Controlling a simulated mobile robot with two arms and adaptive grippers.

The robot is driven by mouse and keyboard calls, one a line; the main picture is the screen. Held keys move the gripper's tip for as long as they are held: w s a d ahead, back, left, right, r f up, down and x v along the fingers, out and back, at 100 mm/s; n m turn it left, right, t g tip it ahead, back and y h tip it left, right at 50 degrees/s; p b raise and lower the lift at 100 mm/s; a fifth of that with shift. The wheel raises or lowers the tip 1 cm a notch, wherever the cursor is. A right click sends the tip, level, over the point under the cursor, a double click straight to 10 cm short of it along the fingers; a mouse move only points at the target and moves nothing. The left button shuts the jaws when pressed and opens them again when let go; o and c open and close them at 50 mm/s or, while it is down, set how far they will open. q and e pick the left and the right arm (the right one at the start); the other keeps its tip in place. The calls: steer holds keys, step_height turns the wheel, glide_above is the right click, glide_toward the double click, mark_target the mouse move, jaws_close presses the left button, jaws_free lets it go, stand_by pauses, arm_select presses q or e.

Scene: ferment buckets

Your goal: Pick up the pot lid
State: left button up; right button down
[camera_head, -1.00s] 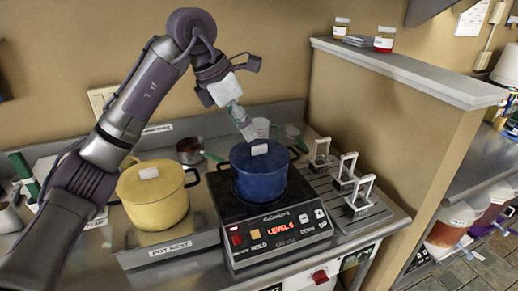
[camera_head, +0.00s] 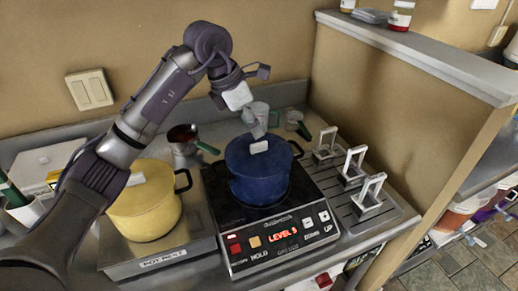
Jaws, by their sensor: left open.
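A blue pot (camera_head: 257,183) stands on the black hot plate (camera_head: 266,225). Its blue lid (camera_head: 245,155) is on top, with a pale block-like handle (camera_head: 259,147). A yellow pot (camera_head: 147,215) stands to the left on the pot nest, also with a pale handle (camera_head: 135,180) on top. My left gripper (camera_head: 258,131) is open and points down just behind and above the blue lid's handle. It looks empty, and I cannot tell whether its fingertips touch the lid. My right gripper is out of view.
A metal rack with several upright handles (camera_head: 353,161) stands right of the hot plate. A raised ledge (camera_head: 420,55) bounds the right side. A white box (camera_head: 45,165) is at left.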

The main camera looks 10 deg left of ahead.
mark_target(257, 144)
arm_select(q)
steer(key=shift+w+f, duration=0.25)
steer(key=shift+f, duration=0.35)
steer(key=p+x, duration=0.1)
steer(key=x, duration=0.1)
steer(key=p+x, duration=0.1)
steer(key=x, duration=0.1)
steer(key=shift+s+a+f+p, duration=0.15)
steer(key=shift+s+p, duration=0.15)
steer(key=shift+p, duration=0.05)
steer(key=shift+w+f, duration=0.2)
steer(key=shift+f, duration=0.3)
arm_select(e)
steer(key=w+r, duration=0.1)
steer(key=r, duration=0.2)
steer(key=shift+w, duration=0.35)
arm_select(q)
jaws_close()
